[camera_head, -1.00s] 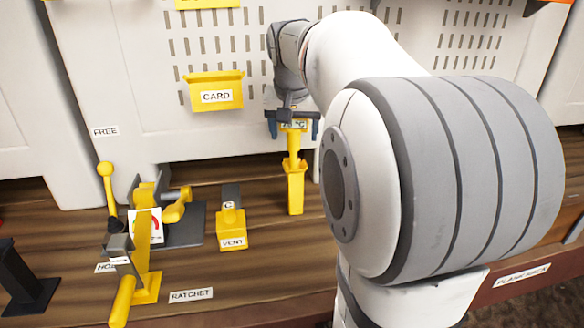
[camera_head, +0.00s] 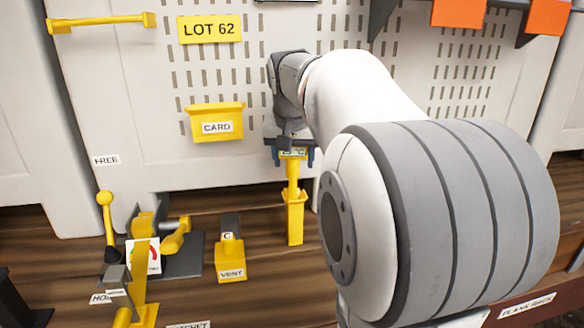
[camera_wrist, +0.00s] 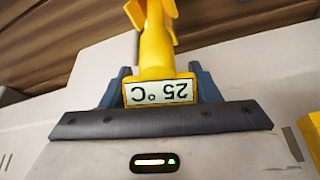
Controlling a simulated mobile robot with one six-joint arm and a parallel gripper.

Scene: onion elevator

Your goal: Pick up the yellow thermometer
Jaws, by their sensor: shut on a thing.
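The yellow thermometer (camera_head: 293,172) stands upright in the head view, its lower part in a yellow square holder (camera_head: 295,218) on the wooden bench. In the wrist view its yellow head (camera_wrist: 158,92) carries a white label reading 25 °C, upside down in the picture. My gripper (camera_head: 293,157) is at the top of the thermometer, shut on its head. In the wrist view the blue-grey fingers of my gripper (camera_wrist: 160,88) lie on both sides of the head. The thermometer's lower end is hidden in the holder.
A yellow CARD holder (camera_head: 217,124) is on the white panel left of my gripper. A VENT block (camera_head: 230,258) and a yellow-handled clamp device (camera_head: 170,240) stand on the bench to the left. Orange bins (camera_head: 459,13) hang at the upper right.

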